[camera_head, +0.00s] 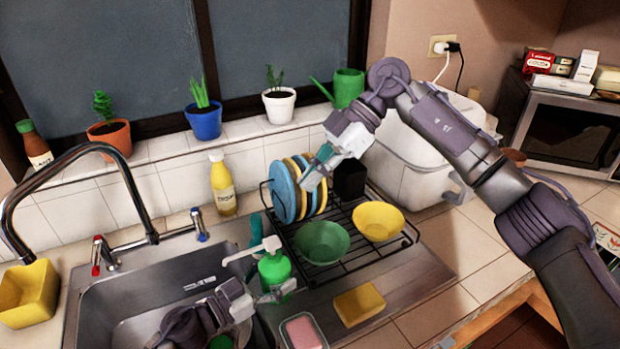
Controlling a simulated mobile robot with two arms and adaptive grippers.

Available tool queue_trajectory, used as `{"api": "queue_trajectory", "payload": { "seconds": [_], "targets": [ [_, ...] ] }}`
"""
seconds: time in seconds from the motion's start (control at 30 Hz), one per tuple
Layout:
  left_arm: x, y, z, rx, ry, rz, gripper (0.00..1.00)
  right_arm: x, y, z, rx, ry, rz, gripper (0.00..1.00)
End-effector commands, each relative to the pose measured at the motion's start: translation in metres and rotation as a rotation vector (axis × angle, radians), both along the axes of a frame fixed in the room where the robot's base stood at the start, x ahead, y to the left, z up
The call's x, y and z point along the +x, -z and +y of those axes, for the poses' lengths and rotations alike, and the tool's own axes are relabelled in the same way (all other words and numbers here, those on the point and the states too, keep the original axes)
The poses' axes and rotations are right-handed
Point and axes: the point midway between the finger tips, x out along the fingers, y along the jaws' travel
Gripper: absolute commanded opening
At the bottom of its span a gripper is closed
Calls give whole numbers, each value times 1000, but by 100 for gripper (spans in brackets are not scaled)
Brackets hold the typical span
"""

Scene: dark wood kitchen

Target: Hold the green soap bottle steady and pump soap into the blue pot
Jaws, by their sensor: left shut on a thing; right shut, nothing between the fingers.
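The green soap bottle (274,270) with its white pump stands upright at the sink's right edge. Its spout points left over the sink. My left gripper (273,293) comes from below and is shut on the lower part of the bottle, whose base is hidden. A blue pot (204,124) with a green plant stands on the window sill, behind and left of the bottle. My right gripper (313,177) is shut and empty, raised in front of the plates, above and right of the pump and apart from it.
A dish rack (345,262) holds plates (284,192), a green bowl (322,243) and a yellow bowl (378,221). A tap (128,180) arches over the sink (150,285). A yellow bottle (223,188) stands behind. Sponges (359,304) lie at the front right.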

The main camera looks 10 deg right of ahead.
Motion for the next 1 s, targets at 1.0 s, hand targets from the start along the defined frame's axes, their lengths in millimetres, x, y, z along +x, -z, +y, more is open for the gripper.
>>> {"api": "queue_trajectory", "payload": {
  "seconds": [1.0],
  "targets": [
    [0,0,0,0,0,0,6,-10,11,25,-6,-6,6,0]
  ]
}}
